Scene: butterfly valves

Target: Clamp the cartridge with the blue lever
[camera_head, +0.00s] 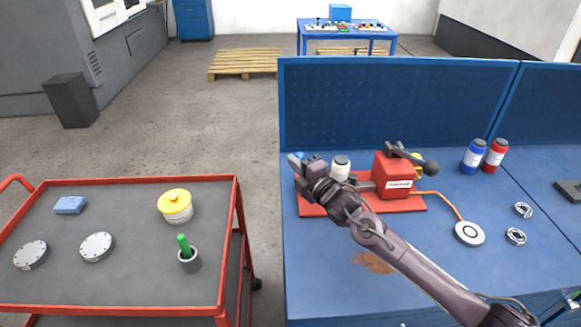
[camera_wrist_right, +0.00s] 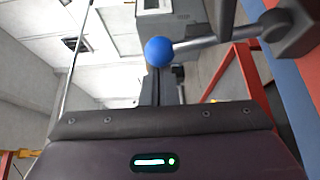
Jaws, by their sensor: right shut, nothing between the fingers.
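The blue lever shows in the right wrist view as a blue ball (camera_wrist_right: 158,51) on a grey rod, in front of my right gripper's dark body. In the head view its blue ball (camera_head: 299,155) shows just behind my right gripper (camera_head: 297,164). That gripper is shut and empty at the left end of the red fixture (camera_head: 393,176); whether it touches the lever I cannot tell. A white cylinder with a dark cap (camera_head: 341,167), apparently the cartridge, stands upright on the fixture, partly hidden by my right arm. My left gripper is not in view.
A red cart (camera_head: 120,295) stands at left. A floor gap separates cart and bench.

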